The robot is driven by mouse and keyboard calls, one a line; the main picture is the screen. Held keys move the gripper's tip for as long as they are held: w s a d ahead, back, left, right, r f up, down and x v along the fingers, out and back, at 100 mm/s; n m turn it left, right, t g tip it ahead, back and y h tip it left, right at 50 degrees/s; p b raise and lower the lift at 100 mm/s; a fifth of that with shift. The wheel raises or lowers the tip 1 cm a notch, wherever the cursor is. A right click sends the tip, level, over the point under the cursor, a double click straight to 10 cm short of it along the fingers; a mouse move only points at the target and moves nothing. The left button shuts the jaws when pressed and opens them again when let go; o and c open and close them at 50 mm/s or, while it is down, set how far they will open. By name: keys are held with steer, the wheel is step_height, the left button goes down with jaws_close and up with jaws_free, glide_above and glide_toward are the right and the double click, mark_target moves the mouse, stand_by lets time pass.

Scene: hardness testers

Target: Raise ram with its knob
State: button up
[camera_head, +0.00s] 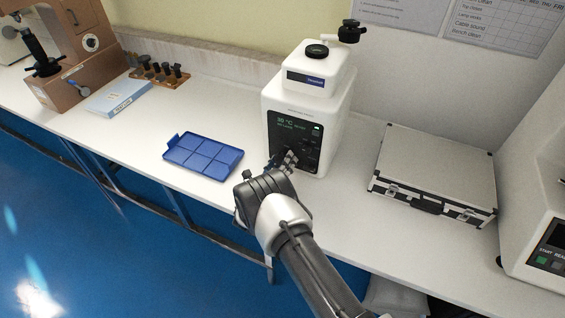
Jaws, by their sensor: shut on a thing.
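A white tabletop instrument (308,105) stands on the bench, with a dark front panel whose lit display (293,125) reads about 30 °C. A round black cap (317,50) sits on its top, and a black fitting (351,31) projects at the upper back right. My gripper (285,159) is at the lower part of the front panel, shut on a small part there that I take to be the knob. The fingers and wrist hide that part, so its shape and setting cannot be seen. No ram can be clearly made out on this instrument.
A blue compartment tray (203,155) lies left of my gripper. A silver case (437,168) lies to the right, with another white machine (545,235) at the right edge. A brown machine (85,75), a pale blue box (119,98) and a dark-topped rack (160,75) stand far left.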

steer(key=c, duration=0.3)
steer(key=shift+c, duration=0.2)
